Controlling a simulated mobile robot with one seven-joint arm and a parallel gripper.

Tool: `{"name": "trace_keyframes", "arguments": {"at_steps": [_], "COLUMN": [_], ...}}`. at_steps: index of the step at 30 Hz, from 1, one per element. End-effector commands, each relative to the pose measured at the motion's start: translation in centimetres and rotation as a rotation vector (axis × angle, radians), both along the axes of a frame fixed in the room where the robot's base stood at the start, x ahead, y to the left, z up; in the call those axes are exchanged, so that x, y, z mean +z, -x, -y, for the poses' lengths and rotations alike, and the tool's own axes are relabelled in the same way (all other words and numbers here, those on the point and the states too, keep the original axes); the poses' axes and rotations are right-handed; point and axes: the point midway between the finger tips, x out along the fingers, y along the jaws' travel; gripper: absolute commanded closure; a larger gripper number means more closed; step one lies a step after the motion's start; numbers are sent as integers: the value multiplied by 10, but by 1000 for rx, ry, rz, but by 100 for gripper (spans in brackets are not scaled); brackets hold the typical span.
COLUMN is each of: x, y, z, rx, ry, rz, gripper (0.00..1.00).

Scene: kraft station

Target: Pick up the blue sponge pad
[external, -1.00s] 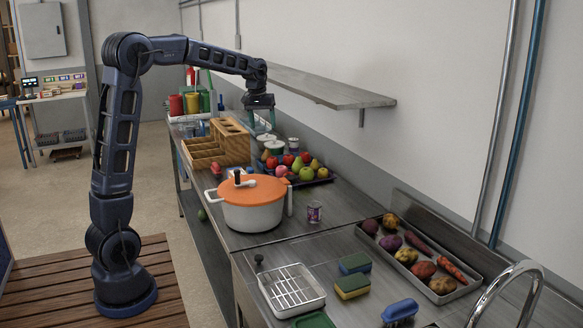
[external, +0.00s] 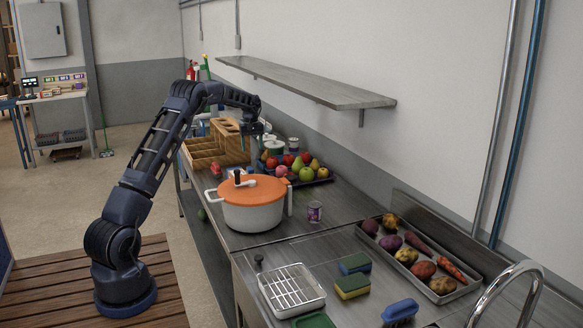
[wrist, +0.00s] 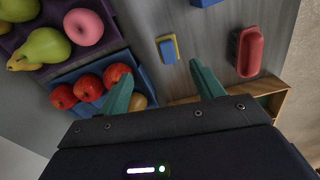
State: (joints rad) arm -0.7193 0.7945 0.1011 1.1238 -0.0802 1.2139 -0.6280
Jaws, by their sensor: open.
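A small blue pad with a yellow edge (wrist: 167,49) lies on the metal counter in the wrist view; it looks like the blue sponge pad. My gripper (wrist: 160,72) is open above the counter, its two teal fingers spread, with the pad in line with the gap between them and nothing held. In the external view my gripper (external: 248,145) hangs beside the wooden organizer and the fruit; I cannot make out the small pad there. A sponge with a blue top (external: 355,263) lies on the near counter, far from my gripper.
Red apples in a blue tray (wrist: 62,77) lie close to the left finger. A red object (wrist: 249,50) and the wooden organizer (external: 234,141) are on the other side. A white pot with orange lid (external: 252,208) stands nearby. A wall shelf (external: 310,84) runs above.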

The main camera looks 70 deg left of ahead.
Motion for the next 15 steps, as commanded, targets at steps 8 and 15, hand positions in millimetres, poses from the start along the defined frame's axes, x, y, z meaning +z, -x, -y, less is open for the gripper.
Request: {"name": "trace_keyframes", "arguments": {"at_steps": [8,15], "x": [-28,-53], "y": [5,6], "z": [-27,-26], "rx": [47,47], "ry": [8,9], "rz": [-12,-13], "gripper": [34,34]}}
